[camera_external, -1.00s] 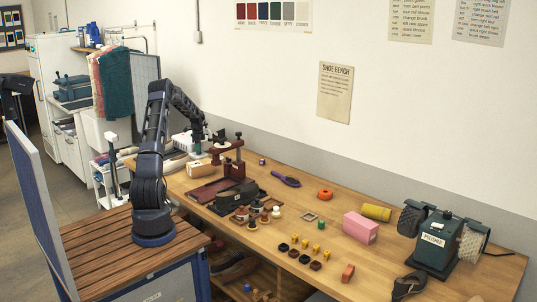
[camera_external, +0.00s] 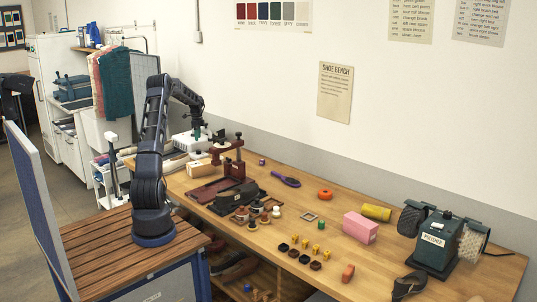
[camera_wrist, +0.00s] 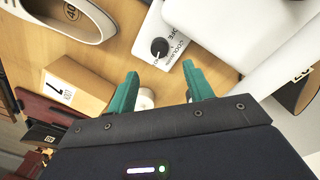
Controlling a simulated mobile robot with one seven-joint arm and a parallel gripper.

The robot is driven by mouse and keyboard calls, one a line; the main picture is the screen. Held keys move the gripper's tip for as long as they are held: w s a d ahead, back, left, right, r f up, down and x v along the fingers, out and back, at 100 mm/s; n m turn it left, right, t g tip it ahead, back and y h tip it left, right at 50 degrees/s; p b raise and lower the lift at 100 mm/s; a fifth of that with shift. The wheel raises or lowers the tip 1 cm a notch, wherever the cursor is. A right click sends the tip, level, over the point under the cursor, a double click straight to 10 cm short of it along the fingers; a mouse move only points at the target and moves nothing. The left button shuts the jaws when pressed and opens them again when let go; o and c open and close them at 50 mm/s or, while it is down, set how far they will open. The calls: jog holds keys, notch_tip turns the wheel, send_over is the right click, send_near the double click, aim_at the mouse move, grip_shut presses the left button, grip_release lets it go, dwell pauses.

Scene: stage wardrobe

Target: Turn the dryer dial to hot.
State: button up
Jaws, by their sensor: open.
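In the wrist view the dryer dial (camera_wrist: 159,46) is a small black knob with a pale pointer mark, set on a white panel with printed labels, partly readable as "COOL". The white dryer (camera_wrist: 215,22) fills the upper right of that view. My gripper (camera_wrist: 165,88) is open, its two green fingers apart and empty, pointing toward the panel with the dial just beyond the fingertips. A small white round thing shows between the fingers. In the external view the dryer (camera_external: 186,141) stands at the bench's far end, under my gripper (camera_external: 197,131), and its dial is too small to see.
A tan box (camera_wrist: 65,88) and a white shoe (camera_wrist: 68,14) lie left of the fingers in the wrist view. In the external view a dark red stand (camera_external: 232,168) is near the arm. The wooden bench (camera_external: 330,190) holds several small items nearer the front.

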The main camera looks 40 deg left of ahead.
jog(key=shift+r, duration=0.9)
jog(key=s+d+r+n+t+y, duration=0.1)
jog(key=s+d+r, duration=0.2)
jog(key=d+r, duration=0.65)
jog(key=s+d+r+n, duration=0.2)
jog(key=s+d+r, duration=0.25)
jog(key=d, duration=0.95)
jog(key=s+d+r+n+t+y, duration=0.1)
jog(key=s+d+r, duration=0.2)
jog(key=d+r, duration=0.65)
jog(key=s+d+n+t, duration=0.1)
jog(key=s+d+n, duration=0.2)
jog(key=s+d, duration=1.1)
jog(key=s+d+f+n+t, duration=0.1)
jog(key=s+d+f, duration=0.1)
jog(key=s, duration=0.6)
jog(key=s+d+f+n+t+h, duration=0.1)
jog(key=s+d+f, duration=0.1)
jog(key=s+d, duration=0.3)
jog(key=s, duration=0.2)
jog(key=shift+s+f+h, duration=0.25)
jog(key=shift+s+h, duration=0.05)
jog(key=shift+s, duration=0.05)
